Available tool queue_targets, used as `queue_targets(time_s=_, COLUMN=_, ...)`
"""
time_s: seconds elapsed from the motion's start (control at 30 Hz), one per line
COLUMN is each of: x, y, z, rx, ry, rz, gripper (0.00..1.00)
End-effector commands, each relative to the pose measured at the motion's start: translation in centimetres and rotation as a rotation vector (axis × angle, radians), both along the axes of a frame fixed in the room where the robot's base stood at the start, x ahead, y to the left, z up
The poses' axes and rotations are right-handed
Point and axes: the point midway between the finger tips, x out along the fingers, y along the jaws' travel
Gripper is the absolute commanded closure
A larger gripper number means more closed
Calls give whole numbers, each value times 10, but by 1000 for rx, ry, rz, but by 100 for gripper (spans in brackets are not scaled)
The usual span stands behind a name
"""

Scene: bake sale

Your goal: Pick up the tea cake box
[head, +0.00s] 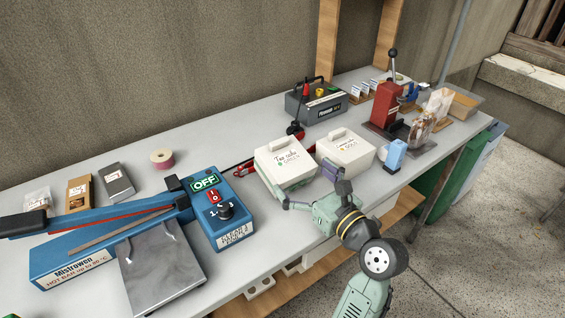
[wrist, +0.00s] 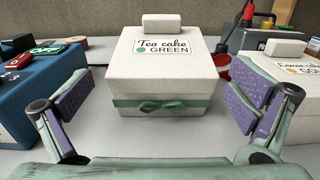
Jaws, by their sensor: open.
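The tea cake box (head: 285,162) is a white carton on the table with a label reading "Tea cake GREEN", a raised tab on its lid and a green ribbon with a bow. In the wrist view the box (wrist: 165,75) stands upright, centred ahead between the fingers. My gripper (wrist: 158,112) is open, with one purple-padded finger on each side of the box's front. The gripper (head: 312,195) also shows in the head view at the box's near side. I see gaps between the pads and the box. The gripper holds nothing.
A similar white lemon cake box (head: 345,150) stands close on the right. The blue heat sealer (head: 120,235) is on the left. Behind are a dark power unit (head: 316,104) and red-black clamps (head: 295,130). A small blue item (head: 394,154) sits right of the lemon box.

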Motion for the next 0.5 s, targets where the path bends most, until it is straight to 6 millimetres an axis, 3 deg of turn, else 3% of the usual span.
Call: queue_targets(time_s=0.5, x=49, y=32, z=-1, rx=-2, ry=-2, rz=0, gripper=0)
